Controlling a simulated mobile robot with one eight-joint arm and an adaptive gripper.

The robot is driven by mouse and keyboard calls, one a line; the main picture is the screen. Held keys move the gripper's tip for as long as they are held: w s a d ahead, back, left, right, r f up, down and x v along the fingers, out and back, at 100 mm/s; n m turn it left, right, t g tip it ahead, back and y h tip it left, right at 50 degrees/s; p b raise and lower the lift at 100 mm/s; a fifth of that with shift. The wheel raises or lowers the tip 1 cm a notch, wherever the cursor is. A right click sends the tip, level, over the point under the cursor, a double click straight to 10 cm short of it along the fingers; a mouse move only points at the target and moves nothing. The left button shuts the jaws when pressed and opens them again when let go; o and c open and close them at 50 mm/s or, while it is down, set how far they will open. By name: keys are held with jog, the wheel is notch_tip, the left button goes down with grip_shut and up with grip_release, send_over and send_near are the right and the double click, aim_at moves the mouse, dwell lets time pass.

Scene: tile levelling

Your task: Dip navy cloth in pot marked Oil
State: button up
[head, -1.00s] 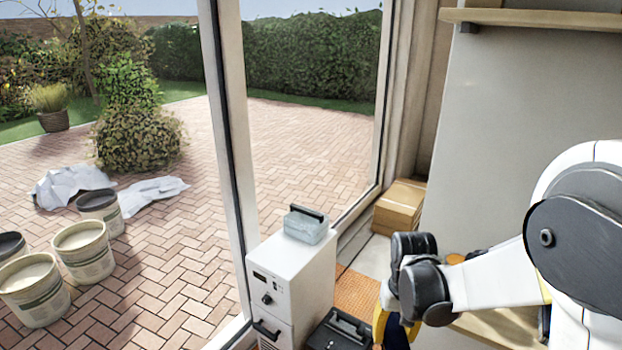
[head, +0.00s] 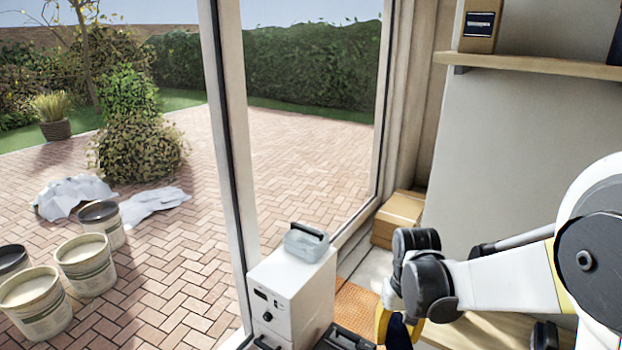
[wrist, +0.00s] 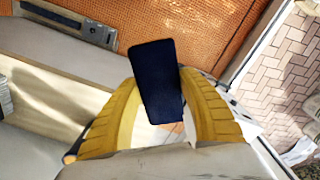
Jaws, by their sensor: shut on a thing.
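My gripper, with yellow fingers, is at the bottom of the head view (head: 397,326) and fills the middle of the wrist view (wrist: 162,92). It is shut on the navy cloth (wrist: 160,72), which shows as a flat dark blue rectangle between the fingers. In the head view only a dark blue sliver of the cloth (head: 399,338) shows below my wrist. No pot with a readable Oil mark is in view. Several tubs (head: 87,268) stand outside on the paving at the left; their labels cannot be read.
A white cabinet (head: 292,290) with a clear, dark-handled container (head: 307,242) on top stands left of my gripper by the glazed frame. A dark case (head: 345,338) is beside it. A cardboard box (head: 400,218) sits behind. A wooden shelf (head: 540,65) is at upper right.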

jog(key=s+r+p, duration=0.3)
jog(key=s, duration=1.2)
